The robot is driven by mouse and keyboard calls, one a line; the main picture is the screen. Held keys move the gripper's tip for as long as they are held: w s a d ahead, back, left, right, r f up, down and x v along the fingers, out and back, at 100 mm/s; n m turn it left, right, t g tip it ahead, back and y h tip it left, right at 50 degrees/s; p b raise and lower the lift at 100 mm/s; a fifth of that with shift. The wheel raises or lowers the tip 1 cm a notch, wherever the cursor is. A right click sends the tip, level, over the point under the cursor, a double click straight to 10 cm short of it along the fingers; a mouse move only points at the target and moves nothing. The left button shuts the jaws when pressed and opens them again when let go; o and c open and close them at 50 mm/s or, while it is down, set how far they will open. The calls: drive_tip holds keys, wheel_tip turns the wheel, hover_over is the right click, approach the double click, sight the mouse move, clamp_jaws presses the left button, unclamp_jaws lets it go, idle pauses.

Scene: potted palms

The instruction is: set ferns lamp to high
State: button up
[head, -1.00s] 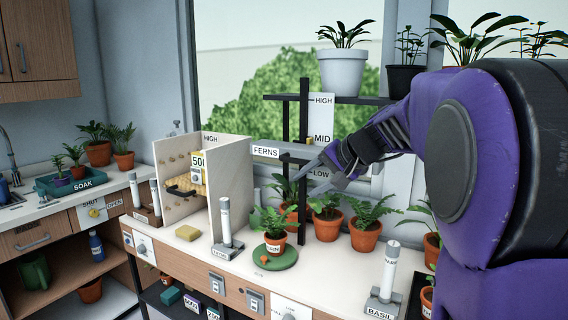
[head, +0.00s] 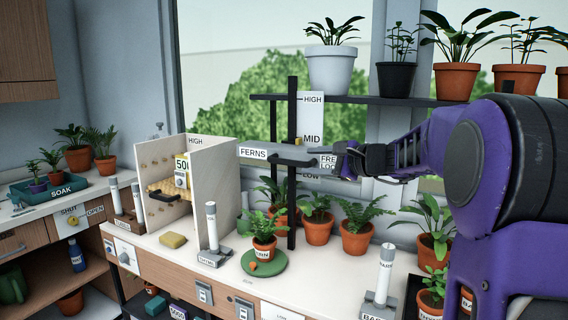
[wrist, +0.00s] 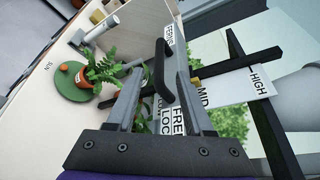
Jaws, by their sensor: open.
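The ferns lamp is a long grey bar labelled FERNS (head: 253,153) on a black post. A scale board (head: 311,118) beside the post reads HIGH, MID and LOW from top down. A small yellow pointer (head: 298,141) is level with about MID; it also shows in the wrist view (wrist: 195,82). A black handle (head: 293,162) is on the bar's front, left of a FREE/LOCK label (head: 328,162). My gripper (wrist: 158,65) is open, with the handle (wrist: 160,75) appearing between its fingers in the wrist view. I cannot tell whether they touch it.
Potted ferns (head: 318,228) stand below the bar. One stands on a green disc (head: 264,263). A shelf (head: 365,99) with potted plants is above. A white-sided box (head: 213,190) stands left, and a white cylinder on a base (head: 385,275) is at front right.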

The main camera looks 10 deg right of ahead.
sight(289, 161)
drive_tip(key=x, duration=1.1)
drive_tip(key=shift+f, duration=0.1)
clamp_jaws()
idle(1.0)
